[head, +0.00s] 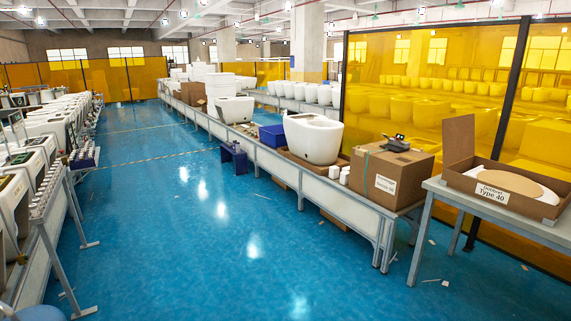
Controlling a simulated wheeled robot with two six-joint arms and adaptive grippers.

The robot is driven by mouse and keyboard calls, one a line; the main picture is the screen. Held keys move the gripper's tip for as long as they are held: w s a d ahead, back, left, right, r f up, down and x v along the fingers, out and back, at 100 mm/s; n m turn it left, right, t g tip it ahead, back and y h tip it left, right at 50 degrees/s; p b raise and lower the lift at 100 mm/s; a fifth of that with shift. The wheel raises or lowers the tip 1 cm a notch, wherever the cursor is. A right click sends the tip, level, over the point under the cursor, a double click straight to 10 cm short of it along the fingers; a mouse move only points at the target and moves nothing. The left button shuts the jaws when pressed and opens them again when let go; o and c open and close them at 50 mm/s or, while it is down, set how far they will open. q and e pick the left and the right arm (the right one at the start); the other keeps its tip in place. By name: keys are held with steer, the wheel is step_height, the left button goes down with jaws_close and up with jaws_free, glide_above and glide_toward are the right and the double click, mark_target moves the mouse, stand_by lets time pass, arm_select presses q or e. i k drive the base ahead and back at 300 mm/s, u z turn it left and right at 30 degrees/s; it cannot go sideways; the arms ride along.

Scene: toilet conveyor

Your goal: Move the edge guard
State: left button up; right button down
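I cannot pick out an edge guard with certainty in the head view. An open cardboard box (520,203) labelled "Type 40" stands on the grey table at the right, with a pale round-edged piece (518,186) lying in it. A closed cardboard box (404,173) with a white label stands left of it on the conveyor line, with a small dark device (396,144) on top. Neither of my grippers is in view.
A white toilet body (313,138) sits on the long conveyor bench (290,174), with small white cups (339,174) and a blue bin (272,136) near it. Toilets line the left. The blue floor (200,230) between is mostly clear.

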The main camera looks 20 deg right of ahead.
mark_target(359, 152)
steer(key=z, duration=0.05)
steer(key=i, duration=1.85)
steer(key=z, duration=0.55)
steer(key=i, duration=2.75)
steer(key=z, duration=0.45)
